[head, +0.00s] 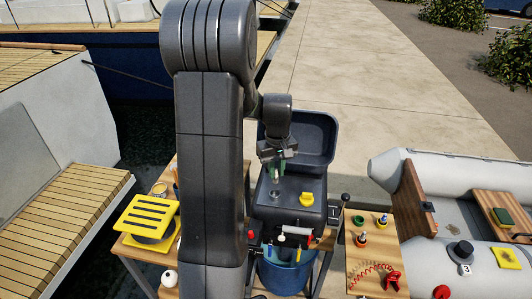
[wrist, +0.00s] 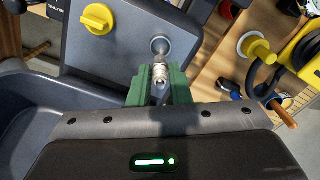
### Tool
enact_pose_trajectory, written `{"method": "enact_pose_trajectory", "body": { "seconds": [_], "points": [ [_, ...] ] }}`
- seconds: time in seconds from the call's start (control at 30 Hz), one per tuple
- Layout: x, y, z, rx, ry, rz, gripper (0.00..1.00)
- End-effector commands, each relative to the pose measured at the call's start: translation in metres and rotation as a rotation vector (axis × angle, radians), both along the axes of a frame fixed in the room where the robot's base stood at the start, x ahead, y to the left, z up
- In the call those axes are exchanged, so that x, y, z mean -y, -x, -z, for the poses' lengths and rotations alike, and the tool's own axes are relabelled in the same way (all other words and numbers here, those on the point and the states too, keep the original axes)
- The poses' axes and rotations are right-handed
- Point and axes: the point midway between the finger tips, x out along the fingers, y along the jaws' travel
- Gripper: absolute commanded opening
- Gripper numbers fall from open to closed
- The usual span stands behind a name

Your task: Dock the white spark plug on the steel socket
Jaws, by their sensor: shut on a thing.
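My gripper (head: 276,172) hangs over the dark engine-like housing, and its green fingers (wrist: 160,92) show in the wrist view. They are shut on the spark plug (wrist: 159,70), a small pale and metallic piece between the fingertips.
A yellow knob (head: 306,199) stands on the housing right of the socket. A dark open tray (head: 318,128) is behind. A wooden table (head: 362,255) at the right holds small coloured parts and a red coiled cord. A yellow slotted box (head: 150,217) sits at the left.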

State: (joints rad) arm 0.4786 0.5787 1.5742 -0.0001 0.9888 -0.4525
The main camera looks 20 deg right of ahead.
Motion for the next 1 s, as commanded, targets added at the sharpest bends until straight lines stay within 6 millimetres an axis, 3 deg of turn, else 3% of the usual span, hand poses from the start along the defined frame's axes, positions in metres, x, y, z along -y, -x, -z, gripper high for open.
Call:
{"method": "enact_pose_trajectory", "body": {
  "seconds": [0.27,0.7,1.0],
  "points": [
    [0.0,0.0,0.009,-0.001,0.0,0.0,0.0],
    [0.0,0.001,0.052,-0.002,-0.001,0.0,0.0],
    [0.0,0.0,0.058,0.0,0.0,0.0,0.0]
  ]
}}
